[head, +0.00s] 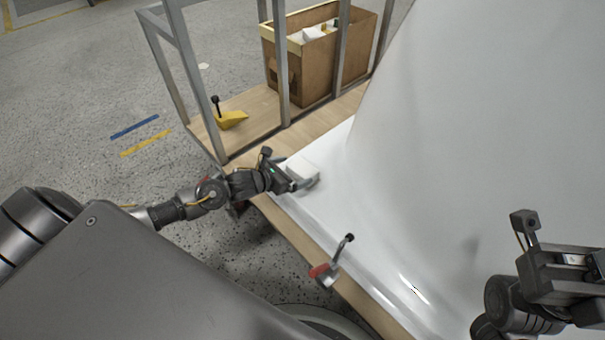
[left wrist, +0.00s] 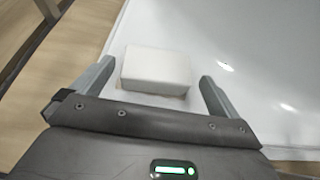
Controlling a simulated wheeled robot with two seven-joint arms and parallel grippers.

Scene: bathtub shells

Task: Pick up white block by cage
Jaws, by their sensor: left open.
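A white block (head: 303,167) lies on the white rim of the bathtub shell (head: 340,200), near the metal cage (head: 283,70). My left gripper (head: 299,181) is open at the block. In the left wrist view the white block (left wrist: 156,69) sits between the two spread fingers of the left gripper (left wrist: 155,80), with a visible gap on each side. Its far part reaches past the fingertips. My right gripper (head: 555,250) is at the lower right over the white shell, away from the block; its fingers are not clearly seen.
A brown box (head: 345,70) with items inside stands behind the cage bars on a wooden board. A yellow tool (head: 231,119) lies on the board at left. A red-handled clamp (head: 328,272) stands on the front edge. The shell rises steeply at right.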

